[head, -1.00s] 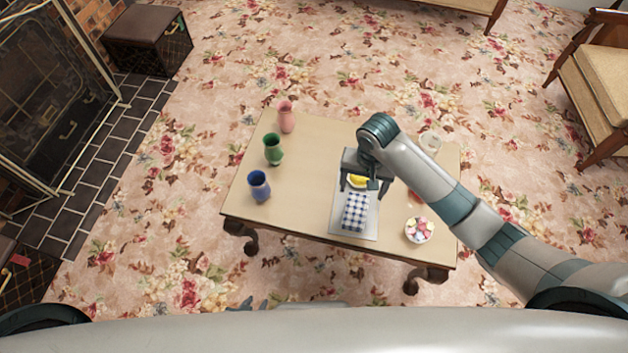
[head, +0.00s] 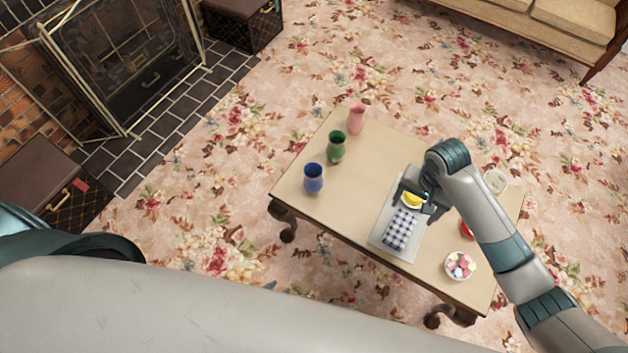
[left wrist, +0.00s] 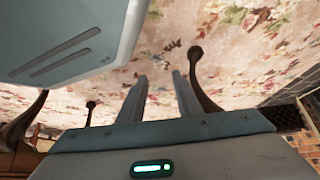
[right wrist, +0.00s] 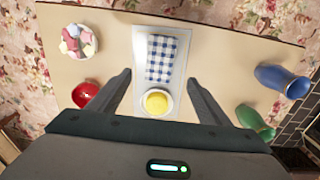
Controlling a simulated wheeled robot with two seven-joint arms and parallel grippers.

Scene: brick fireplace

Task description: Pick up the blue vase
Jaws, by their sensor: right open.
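The blue vase (head: 313,178) stands upright at the near left corner of the table (head: 300,200) in the head view. In the right wrist view the blue vase (right wrist: 283,82) is at the right, outside the fingers. My right gripper (head: 416,206) is open and empty above the tray with the checked cloth and yellow item, to the right of the vase. Its spread fingers also show in the right wrist view (right wrist: 159,77). My left gripper (left wrist: 160,76) shows only in the left wrist view, fingers apart with nothing between them, near table legs.
A green vase (head: 336,147) and a pink vase (head: 356,118) stand behind the blue one. The tray (head: 383,243) holds a checked cloth (head: 401,229) and a yellow item (head: 412,200). A bowl of sweets (head: 460,266) is near right. The fireplace (head: 130,60) is left.

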